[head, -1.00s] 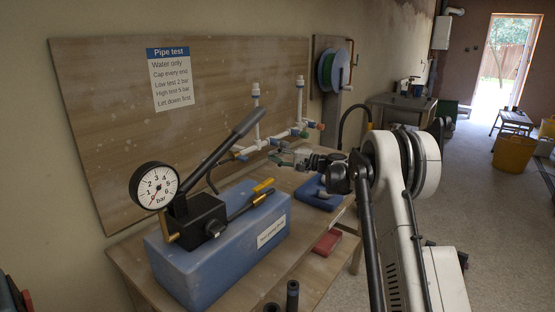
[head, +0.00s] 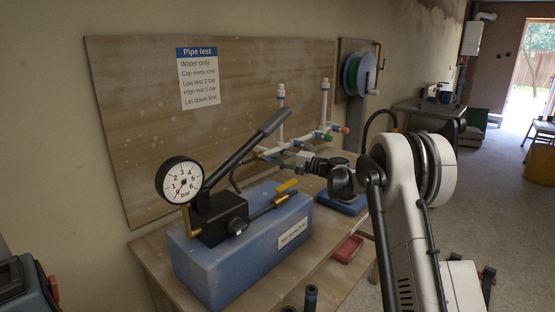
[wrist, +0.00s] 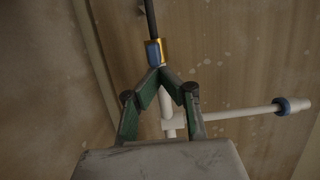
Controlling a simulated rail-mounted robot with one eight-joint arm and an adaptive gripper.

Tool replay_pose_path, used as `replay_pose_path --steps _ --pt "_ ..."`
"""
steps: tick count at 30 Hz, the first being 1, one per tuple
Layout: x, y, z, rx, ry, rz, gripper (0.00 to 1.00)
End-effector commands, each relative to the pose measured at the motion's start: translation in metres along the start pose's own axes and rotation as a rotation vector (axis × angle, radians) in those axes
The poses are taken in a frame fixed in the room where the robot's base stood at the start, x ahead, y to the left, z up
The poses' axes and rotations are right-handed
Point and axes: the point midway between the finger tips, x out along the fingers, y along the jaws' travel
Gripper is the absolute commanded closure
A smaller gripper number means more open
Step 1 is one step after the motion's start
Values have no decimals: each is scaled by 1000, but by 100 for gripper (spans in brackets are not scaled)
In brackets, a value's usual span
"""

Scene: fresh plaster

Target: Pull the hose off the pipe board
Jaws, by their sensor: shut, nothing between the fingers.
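The black hose (wrist: 150,18) runs down to a blue and gold coupling (wrist: 157,52) in the wrist view, in line with the white pipe (wrist: 166,103). In the head view the hose (head: 234,181) rises from the pump (head: 222,215) toward the left end of the white pipework (head: 302,143), in front of the wooden pipe board (head: 145,140). My gripper (wrist: 162,71) has green fingers, shut and empty, with the tips just short of the coupling; whether they touch it I cannot tell. In the head view my gripper (head: 295,158) is beside the pipework, and the coupling is hard to make out.
The pump with its gauge (head: 180,180) and raised lever stands on a blue tank (head: 240,262) at the left of the bench. A blue object (head: 345,203) and a red block (head: 347,250) lie to the right. A hose reel (head: 358,75) hangs behind.

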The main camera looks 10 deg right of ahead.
Motion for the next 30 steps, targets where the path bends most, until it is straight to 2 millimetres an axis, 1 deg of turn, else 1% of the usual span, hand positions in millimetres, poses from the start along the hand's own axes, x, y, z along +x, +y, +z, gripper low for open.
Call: replay_pose_path --steps 5,8,12,15,25,30 --pt "1 0 4 0 -1 0 100" --pt "4 0 15 0 -1 0 100" --pt "10 0 38 0 -2 0 100" --pt "12 0 50 0 -1 0 100" --pt "14 0 54 0 -4 1 100" --pt "13 1 49 0 -6 1 100"
